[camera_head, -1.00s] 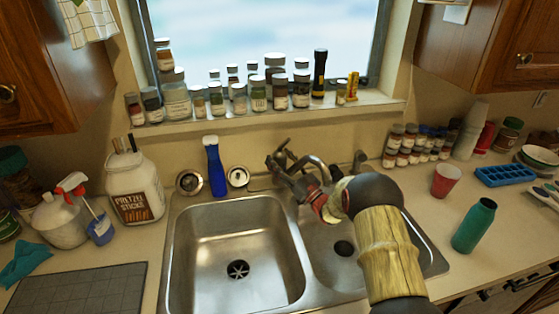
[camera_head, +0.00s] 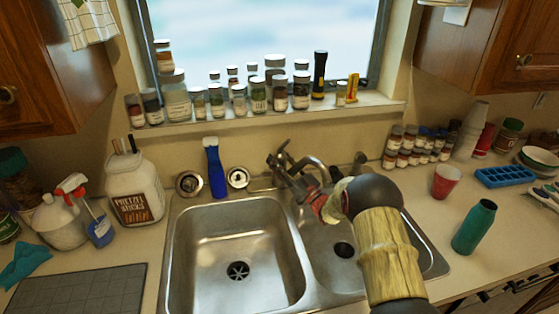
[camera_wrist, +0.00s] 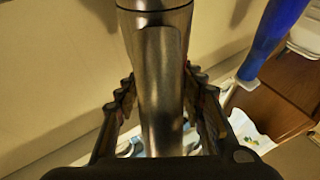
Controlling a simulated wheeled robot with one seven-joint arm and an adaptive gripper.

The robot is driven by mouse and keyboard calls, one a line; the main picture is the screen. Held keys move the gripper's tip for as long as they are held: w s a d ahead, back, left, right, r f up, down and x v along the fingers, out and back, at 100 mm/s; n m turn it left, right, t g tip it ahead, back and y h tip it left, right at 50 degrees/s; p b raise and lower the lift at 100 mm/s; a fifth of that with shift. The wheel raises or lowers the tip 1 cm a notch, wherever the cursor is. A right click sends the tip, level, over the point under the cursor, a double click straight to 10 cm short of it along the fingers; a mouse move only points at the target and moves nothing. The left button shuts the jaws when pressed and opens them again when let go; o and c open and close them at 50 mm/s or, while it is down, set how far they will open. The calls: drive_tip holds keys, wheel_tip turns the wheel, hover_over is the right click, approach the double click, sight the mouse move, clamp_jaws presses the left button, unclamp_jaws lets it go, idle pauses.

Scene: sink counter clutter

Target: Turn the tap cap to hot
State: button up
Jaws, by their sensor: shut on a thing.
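The tap is a dull metal fixture behind the double sink, and its curved spout (camera_head: 318,166) shows just right of my gripper (camera_head: 280,163). In the wrist view, a smooth metal cylinder with a ringed top, part of the tap (camera_wrist: 160,45), stands between the two ridged fingers of my gripper (camera_wrist: 160,88). The fingers are closed on it from both sides. My arm reaches over the right basin from the lower right and partly hides the tap base. I cannot make out any hot or cold mark.
The left basin (camera_head: 232,285) is empty. A blue brush (camera_head: 215,172) stands left of the tap, between round metal strainers. Bottles and jars line the window sill (camera_head: 200,124) behind. A teal bottle (camera_head: 474,228) and red cup (camera_head: 446,182) stand on the right counter.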

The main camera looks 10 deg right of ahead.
drive_tip(key=shift+h, duration=0.4)
drive_tip(key=shift+c, duration=0.7)
drive_tip(key=shift+m+t+h, duration=0.7)
drive_tip(key=shift+m+h, duration=0.1)
drive_tip(key=shift+h, duration=0.2)
drive_tip(key=o, duration=1.2)
drive_tip(key=v, duration=1.2)
drive_tip(key=shift+c, duration=0.5)
